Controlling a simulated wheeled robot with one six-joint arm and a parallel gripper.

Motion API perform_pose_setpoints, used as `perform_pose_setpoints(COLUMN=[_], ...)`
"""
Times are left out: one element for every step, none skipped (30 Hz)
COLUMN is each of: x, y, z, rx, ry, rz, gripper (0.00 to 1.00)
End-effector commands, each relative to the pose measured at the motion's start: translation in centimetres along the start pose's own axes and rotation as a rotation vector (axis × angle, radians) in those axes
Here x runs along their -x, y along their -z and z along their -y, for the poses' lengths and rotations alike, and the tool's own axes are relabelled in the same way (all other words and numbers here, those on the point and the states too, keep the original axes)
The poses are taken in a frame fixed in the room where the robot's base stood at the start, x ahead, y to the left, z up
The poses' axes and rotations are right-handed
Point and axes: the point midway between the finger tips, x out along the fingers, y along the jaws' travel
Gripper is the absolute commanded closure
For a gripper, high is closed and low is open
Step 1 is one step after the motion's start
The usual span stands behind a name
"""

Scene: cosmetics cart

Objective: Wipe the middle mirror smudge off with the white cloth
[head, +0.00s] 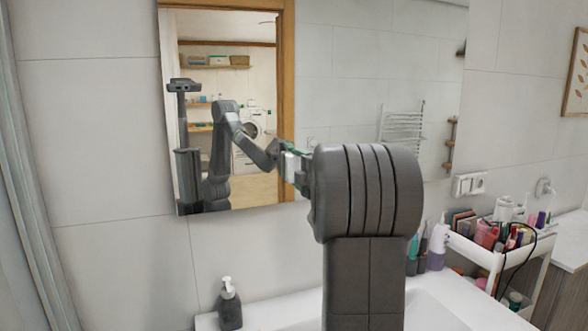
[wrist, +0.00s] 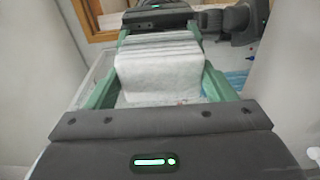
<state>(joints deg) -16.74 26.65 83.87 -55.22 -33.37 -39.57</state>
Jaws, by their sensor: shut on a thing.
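The white cloth (wrist: 158,78) is a thick folded pad between the green fingers of my gripper (wrist: 160,88) in the wrist view. My gripper is shut on it. The cloth faces the mirror (head: 350,70) at close range; I cannot tell whether it touches the glass. Its reflection adjoins it in the wrist view. Faint bluish streaks (wrist: 237,77) show on the glass just right of the cloth; I cannot tell which smudge they belong to. In the head view my arm hides the middle of the mirror, and only a bit of green and white shows at its left side.
A dark soap bottle (head: 229,305) stands on the white sink counter (head: 285,312). Several bottles (head: 438,245) stand right of my arm. A white cart (head: 490,258) full of cosmetics is at the right. The room and my arm on the left are reflections.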

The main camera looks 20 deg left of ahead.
Motion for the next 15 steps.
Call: perform_pose_setpoints(x=[0.0, 0.1, 0.1, 0.1, 0.1, 0.2, 0.2, 0.2, 0.2, 0.3, 0.3, 0.3, 0.3, 0.3, 0.3], y=[-0.3, -0.6, -0.9, -1.2, -1.5, -1.9, -2.2, -2.5, -2.9, -3.1, -3.3, -3.5, -3.6, -3.6, -3.6], z=[-0.1, -0.1, -0.2, -0.2, -0.2, -0.2, -0.2, -0.2, -0.2, -0.2, -0.1, -0.1, -0.1, 0.0, 0.0], rx=[0.000, 0.000, 0.000, 0.000, 0.000, 0.000, 0.000, 0.000, 0.000, 0.000, 0.000, 0.000, 0.000, 0.000, 0.000], ry=[0.000, 0.000, 0.000, 0.000, 0.000, 0.000, -0.001, -0.001, -0.001, 0.000, 0.000, 0.000, 0.000, -0.001, -0.001], rz=[0.002, 0.002, 0.002, 0.002, 0.002, 0.002, 0.003, 0.003, 0.002, 0.001, 0.001, 0.001, 0.001, 0.001, 0.001], gripper=[0.41, 0.41, 0.41, 0.41, 0.41, 0.41, 0.41, 0.41, 0.41, 0.41, 0.41, 0.41, 0.41, 0.41, 0.41])
